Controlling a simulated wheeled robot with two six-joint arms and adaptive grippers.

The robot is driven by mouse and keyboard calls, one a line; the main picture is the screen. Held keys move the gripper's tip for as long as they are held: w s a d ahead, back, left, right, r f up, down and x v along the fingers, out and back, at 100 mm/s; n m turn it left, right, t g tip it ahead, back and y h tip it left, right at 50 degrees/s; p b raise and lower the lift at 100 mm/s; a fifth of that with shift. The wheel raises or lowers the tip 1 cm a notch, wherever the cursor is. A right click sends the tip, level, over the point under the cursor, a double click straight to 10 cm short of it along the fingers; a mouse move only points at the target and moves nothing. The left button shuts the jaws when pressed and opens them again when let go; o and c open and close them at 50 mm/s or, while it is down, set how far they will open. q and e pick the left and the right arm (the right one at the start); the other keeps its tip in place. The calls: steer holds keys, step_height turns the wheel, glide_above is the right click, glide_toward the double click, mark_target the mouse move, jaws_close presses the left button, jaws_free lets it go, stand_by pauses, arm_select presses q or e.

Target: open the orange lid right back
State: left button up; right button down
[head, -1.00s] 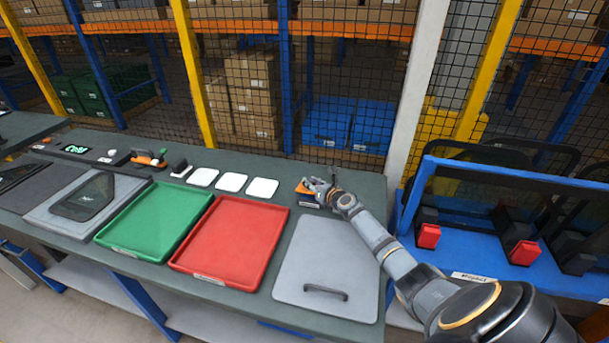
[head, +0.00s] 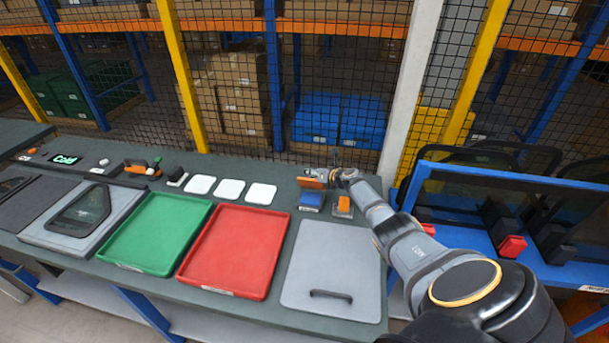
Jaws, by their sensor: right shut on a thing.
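The orange lid (head: 311,183) is at the back of a small blue box (head: 311,200) on the dark green bench. It looks raised, with its face tipped up and the box's blue top showing in front of it. My right gripper (head: 325,175) is at the lid's right end, shut on it; the fingers are small and partly hidden by the wrist. My right arm reaches in from the lower right. My left gripper is out of view.
A small grey box with an orange part (head: 344,205) stands just right of the blue box, close under my arm. White pads (head: 231,189), a red tray (head: 236,250), a green tray (head: 152,232) and a grey panel with a handle (head: 334,262) lie nearby. Mesh fencing stands behind.

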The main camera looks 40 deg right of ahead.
steer(key=shift+d, duration=0.5)
steer(key=shift+s+f, duration=0.15)
steer(key=shift+f, duration=0.05)
stand_by(0.6)
steer(key=c, duration=1.5)
jaws_free()
steer(key=o, duration=0.5)
steer(key=shift+s+d, duration=0.15)
steer(key=shift+s, duration=0.05)
steer(key=shift+r, duration=0.1)
